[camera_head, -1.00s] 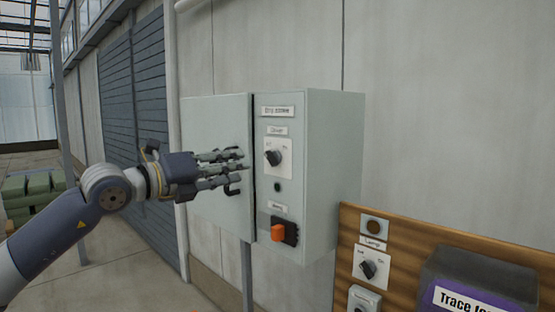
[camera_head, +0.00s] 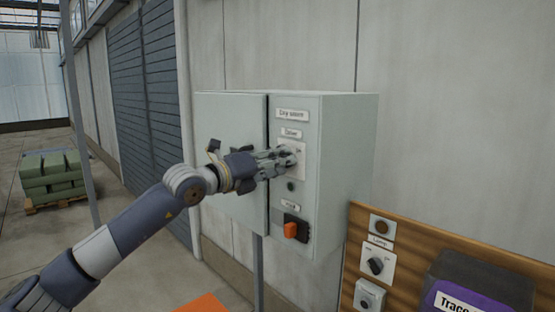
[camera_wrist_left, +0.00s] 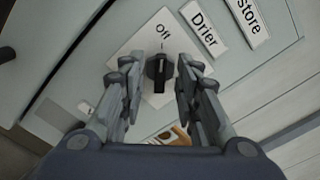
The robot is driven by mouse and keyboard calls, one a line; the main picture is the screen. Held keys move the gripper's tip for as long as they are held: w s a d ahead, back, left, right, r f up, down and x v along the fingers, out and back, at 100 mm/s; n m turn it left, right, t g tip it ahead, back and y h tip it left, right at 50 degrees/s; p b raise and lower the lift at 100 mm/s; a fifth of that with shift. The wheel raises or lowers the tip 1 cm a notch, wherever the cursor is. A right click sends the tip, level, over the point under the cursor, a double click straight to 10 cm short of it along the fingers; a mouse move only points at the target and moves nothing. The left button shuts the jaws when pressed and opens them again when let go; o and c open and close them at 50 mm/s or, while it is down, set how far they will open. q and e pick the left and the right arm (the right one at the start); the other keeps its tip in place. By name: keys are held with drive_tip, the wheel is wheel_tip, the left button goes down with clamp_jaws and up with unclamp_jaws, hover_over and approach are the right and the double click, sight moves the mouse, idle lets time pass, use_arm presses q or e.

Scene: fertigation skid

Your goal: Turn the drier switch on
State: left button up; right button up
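The drier switch (camera_wrist_left: 158,73) is a black rotary knob on a white plate marked Off, under the Drier label (camera_wrist_left: 208,33). In the left wrist view its bar lines up with the Off mark. In the head view the white switch plate (camera_head: 301,152) on the grey cabinet (camera_head: 345,150) is partly covered and the knob is hidden by my gripper. My left gripper (camera_head: 287,159) is in front of the switch. In the wrist view my left gripper (camera_wrist_left: 158,85) is open, with its fingers on both sides of the knob and gaps showing. My right gripper is out of view.
Below the switch are a small dark round fitting (camera_head: 291,186) and an orange rotary handle (camera_head: 291,230). A wooden board (camera_head: 415,245) with a lamp switch (camera_head: 376,265) and a dark box (camera_head: 480,285) stands at the lower right. A pallet of green sacks (camera_head: 50,180) is far left.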

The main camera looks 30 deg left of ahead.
use_arm(q)
drive_tip(key=shift+c, duration=0.8)
clamp_jaws()
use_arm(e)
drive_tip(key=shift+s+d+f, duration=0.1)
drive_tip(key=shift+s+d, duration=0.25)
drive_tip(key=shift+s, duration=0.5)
use_arm(q)
drive_tip(key=shift+m+b, duration=4.65)
drive_tip(key=shift+m, duration=4.25)
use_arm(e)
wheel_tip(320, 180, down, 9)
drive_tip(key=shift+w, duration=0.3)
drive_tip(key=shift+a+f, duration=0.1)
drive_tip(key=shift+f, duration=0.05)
